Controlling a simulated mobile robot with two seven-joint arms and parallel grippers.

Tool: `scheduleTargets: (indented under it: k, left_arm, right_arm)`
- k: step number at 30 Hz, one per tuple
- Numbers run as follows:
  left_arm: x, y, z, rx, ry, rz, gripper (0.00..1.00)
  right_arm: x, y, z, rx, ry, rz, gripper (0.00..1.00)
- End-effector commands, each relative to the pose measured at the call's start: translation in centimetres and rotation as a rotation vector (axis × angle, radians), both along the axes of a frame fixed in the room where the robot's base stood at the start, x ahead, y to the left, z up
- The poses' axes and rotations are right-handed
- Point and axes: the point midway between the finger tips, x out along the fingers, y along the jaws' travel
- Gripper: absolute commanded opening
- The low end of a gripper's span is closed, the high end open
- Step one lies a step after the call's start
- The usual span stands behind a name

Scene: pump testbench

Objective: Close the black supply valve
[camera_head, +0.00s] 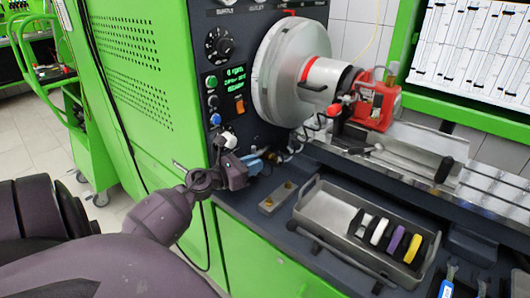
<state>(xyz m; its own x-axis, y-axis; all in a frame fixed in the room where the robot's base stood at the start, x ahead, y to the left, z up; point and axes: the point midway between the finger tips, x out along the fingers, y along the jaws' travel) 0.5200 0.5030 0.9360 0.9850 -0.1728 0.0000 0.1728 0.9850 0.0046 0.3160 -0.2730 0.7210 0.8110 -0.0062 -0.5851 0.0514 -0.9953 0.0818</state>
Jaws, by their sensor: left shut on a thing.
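My left gripper (246,167) reaches in from the lower left, at the lower right corner of the green machine's dark control panel. It is shut on a small part there, which looks like the handle of the black supply valve. The gripper hides most of that valve, so I cannot tell its angle. A blue fitting (256,164) shows just beyond the fingertips. A pale rounded knob (228,140) on the panel shows just above the gripper. My right gripper is not in view.
The dark panel (215,100) carries a black dial (219,45) and a green-lit display. A large metal disc (281,70) and a red pump part (376,105) stand to the right. A grey tray (318,205) holds several coloured rings on the dark bench.

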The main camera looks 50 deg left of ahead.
Motion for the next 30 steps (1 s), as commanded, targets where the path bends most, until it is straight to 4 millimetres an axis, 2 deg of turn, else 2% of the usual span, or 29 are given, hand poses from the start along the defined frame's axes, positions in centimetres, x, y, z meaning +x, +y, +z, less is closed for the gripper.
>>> scheduleTargets:
  k: [1, 9, 29, 30]
  left_arm:
    - [-0.1, 0.0, -1.2, 0.001, 0.014, -0.026, 0.0]
    - [-0.5, 0.2, -0.7, 0.0, 0.01, -0.122, 0.0]
    - [-0.6, 0.3, -0.1, -0.001, 0.003, -0.162, 0.0]
    - [-0.6, 0.3, -0.1, -0.001, 0.003, -0.162, 0.18]
  right_arm:
    - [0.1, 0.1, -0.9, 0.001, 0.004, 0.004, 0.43]
    - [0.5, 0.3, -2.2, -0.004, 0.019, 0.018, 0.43]
    - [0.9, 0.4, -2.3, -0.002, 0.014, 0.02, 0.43]
    - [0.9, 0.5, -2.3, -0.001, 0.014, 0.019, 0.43]
